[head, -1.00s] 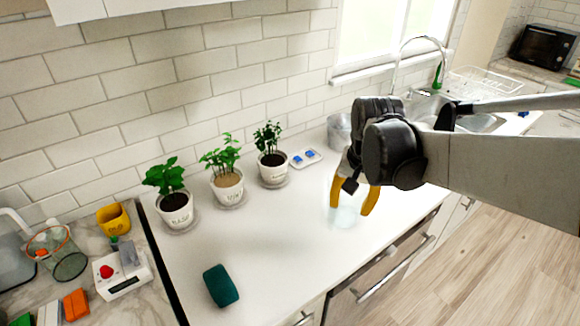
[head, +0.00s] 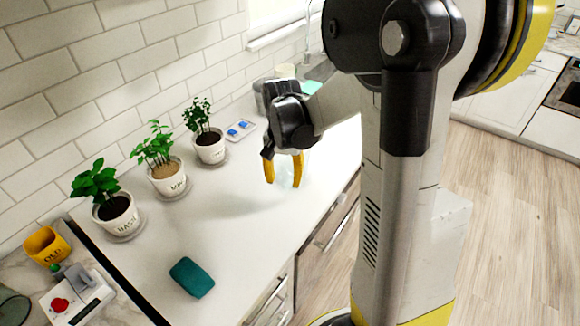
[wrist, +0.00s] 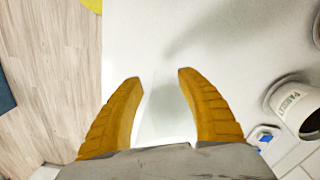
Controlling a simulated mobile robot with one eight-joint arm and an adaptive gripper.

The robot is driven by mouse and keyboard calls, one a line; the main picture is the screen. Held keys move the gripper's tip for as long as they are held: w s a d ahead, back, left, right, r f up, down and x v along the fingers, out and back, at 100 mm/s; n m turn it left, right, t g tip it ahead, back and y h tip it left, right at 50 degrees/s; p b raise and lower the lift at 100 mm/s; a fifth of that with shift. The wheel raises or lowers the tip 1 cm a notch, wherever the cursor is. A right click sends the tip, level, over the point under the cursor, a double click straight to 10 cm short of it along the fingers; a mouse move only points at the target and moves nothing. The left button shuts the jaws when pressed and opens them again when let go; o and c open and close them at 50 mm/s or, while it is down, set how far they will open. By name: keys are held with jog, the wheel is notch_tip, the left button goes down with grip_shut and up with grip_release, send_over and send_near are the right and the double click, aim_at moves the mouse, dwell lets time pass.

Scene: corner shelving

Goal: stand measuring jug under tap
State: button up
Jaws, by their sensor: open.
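Potted herbs (head: 116,214) line the tiled wall, with a small tray with blue pieces (head: 240,129) beside them. A teal sponge (head: 192,277) lies near the front. The white counter (head: 225,225) between is clear.

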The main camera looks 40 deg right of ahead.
aim_at(284, 191)
notch_tip(284, 191, down, 3)
jog(key=shift+f+b, duration=0.1)
jog(key=shift+b, duration=0.35)
grip_shut()
jog(key=shift+r, duration=0.25)
